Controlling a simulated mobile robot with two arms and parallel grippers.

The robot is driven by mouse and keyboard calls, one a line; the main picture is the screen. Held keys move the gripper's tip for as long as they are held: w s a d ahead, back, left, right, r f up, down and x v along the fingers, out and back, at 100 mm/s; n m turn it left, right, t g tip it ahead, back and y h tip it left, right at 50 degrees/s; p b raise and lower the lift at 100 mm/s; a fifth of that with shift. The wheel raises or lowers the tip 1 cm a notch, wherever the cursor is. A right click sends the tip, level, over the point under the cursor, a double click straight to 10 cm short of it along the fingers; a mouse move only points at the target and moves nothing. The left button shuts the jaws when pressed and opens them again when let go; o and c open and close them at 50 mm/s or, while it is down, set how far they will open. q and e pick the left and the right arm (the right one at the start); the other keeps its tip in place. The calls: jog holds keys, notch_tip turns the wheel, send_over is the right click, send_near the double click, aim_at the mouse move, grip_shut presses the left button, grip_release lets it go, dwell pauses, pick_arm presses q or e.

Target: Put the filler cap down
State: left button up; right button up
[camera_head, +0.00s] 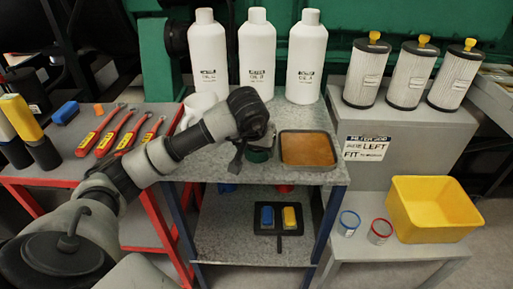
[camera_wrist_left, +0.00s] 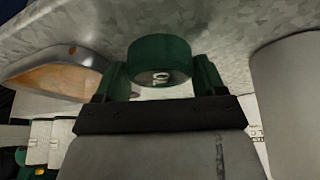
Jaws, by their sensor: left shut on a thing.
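The green filler cap (camera_wrist_left: 160,50) is held between the two green fingers of my left gripper (camera_wrist_left: 161,75) in the left wrist view. A round marking shows on its face. In the head view, my left gripper (camera_head: 246,148) is low over the grey bench top (camera_head: 210,165), and the cap (camera_head: 259,154) shows partly below my wrist. The cap is close to the bench surface; I cannot tell whether it touches. My right gripper is not in view.
An orange-brown tray (camera_head: 308,150) is just right of the cap. Several white bottles, including the middle one (camera_head: 257,55), stand behind. A white object (camera_head: 198,108) is left of my wrist. Wrenches (camera_head: 105,130) lie on the red-framed bench. Filters (camera_head: 411,75) and a yellow bin (camera_head: 433,210) are at right.

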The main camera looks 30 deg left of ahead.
pick_arm(q)
jog(key=shift+f, duration=0.2)
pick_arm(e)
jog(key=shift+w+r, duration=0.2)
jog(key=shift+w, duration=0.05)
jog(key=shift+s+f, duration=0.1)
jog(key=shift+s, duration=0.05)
pick_arm(q)
jog(key=shift+f, duration=0.1)
jog(key=o, duration=0.7)
jog(key=shift+o, duration=0.2)
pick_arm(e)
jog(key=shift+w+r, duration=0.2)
pick_arm(q)
jog(key=shift+r, duration=0.35)
jog(key=p+v, duration=0.1)
jog(key=v, duration=1)
jog(key=shift+s+r, duration=0.2)
jog(key=shift+r, duration=0.05)
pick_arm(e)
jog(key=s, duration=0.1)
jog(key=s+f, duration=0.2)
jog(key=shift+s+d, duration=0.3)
